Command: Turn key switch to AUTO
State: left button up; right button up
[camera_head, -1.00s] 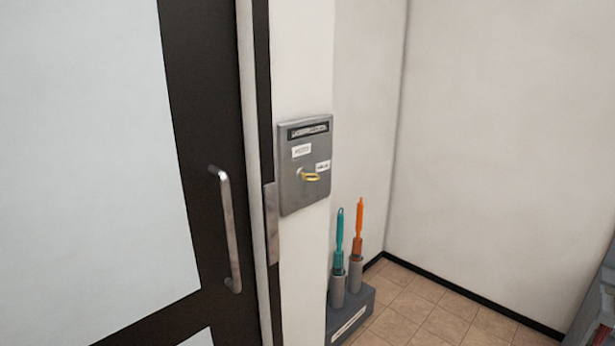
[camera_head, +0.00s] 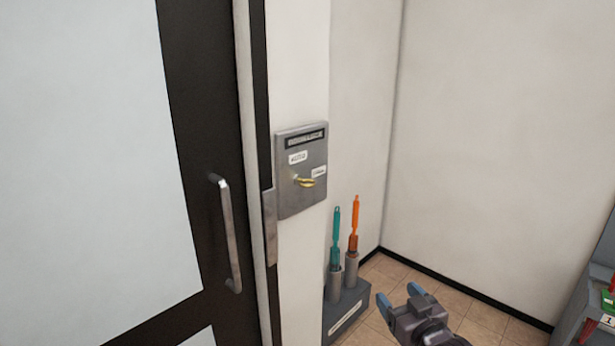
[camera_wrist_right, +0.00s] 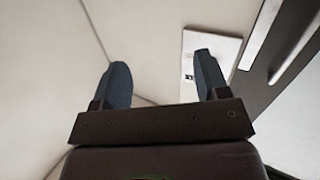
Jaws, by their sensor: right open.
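A grey key switch panel (camera_head: 302,200) is mounted on the narrow white wall beside the door. It has a dark title strip and two small white labels, one upper left and one at the right; their text is too blurred to read. A yellow key (camera_head: 305,182) sits in the switch and points to the right. My right gripper (camera_head: 399,295) is open and empty, below and to the right of the panel, apart from it. In the right wrist view, the panel (camera_wrist_right: 213,45) shows behind the right-hand finger of the gripper (camera_wrist_right: 160,84), which partly hides it. My left gripper is not in view.
A dark-framed door with a metal handle (camera_head: 231,235) stands left of the panel. Below the panel, a grey holder (camera_head: 347,312) carries a teal tool (camera_head: 336,238) and an orange tool (camera_head: 354,225). Grey furniture (camera_head: 590,290) stands at the right edge. Tiled floor lies between.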

aim_at(313, 184)
jog(key=w+a+r+n+g+y+p, duration=0.1)
jog(key=w+a+r+n+y, duration=0.3)
jog(key=r, duration=0.6)
jog(key=w+a+r+g+y+p, duration=0.1)
jog(key=w+a+r+y, duration=0.35)
jog(key=r, duration=0.65)
jog(key=shift+n+g+h, duration=0.25)
jog(key=shift+n+g, duration=0.25)
jog(key=shift+g, duration=0.4)
jog(key=f+x, duration=0.1)
jog(key=x, duration=0.3)
jog(key=p+x, duration=0.1)
jog(key=x, duration=0.3)
jog(key=f+x, duration=0.1)
jog(key=x, duration=0.4)
jog(key=shift+s+a+f, duration=0.35)
jog(key=shift+a, duration=0.05)
jog(key=shift+c, duration=0.3)
